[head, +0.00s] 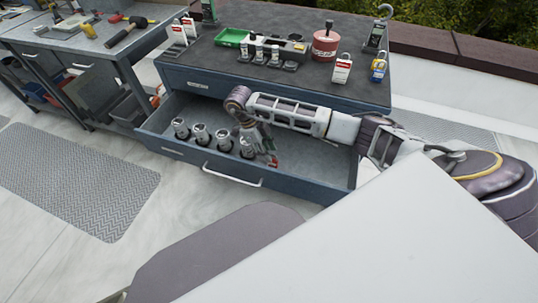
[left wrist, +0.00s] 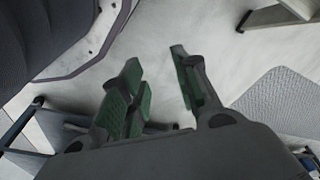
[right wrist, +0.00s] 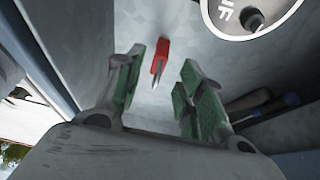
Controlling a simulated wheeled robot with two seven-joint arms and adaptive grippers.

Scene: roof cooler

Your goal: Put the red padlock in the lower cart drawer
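The red padlock (head: 274,161) is low in the open lower cart drawer (head: 318,160), just beyond the fingertips of my right gripper (head: 263,152). The fingers of the right gripper (right wrist: 160,78) stand apart on either side of that line, with nothing held. Whether the padlock fully rests on the drawer floor I cannot tell. My left gripper (left wrist: 157,68) is open and empty above the pale floor; the head view does not show it.
Several grey cylindrical items (head: 200,133) stand in the drawer's left part. The cart top (head: 290,20) holds a green tray (head: 232,37), a red pot (head: 326,42), tags and a blue-yellow padlock (head: 378,70). A workbench (head: 90,50) with tools stands left.

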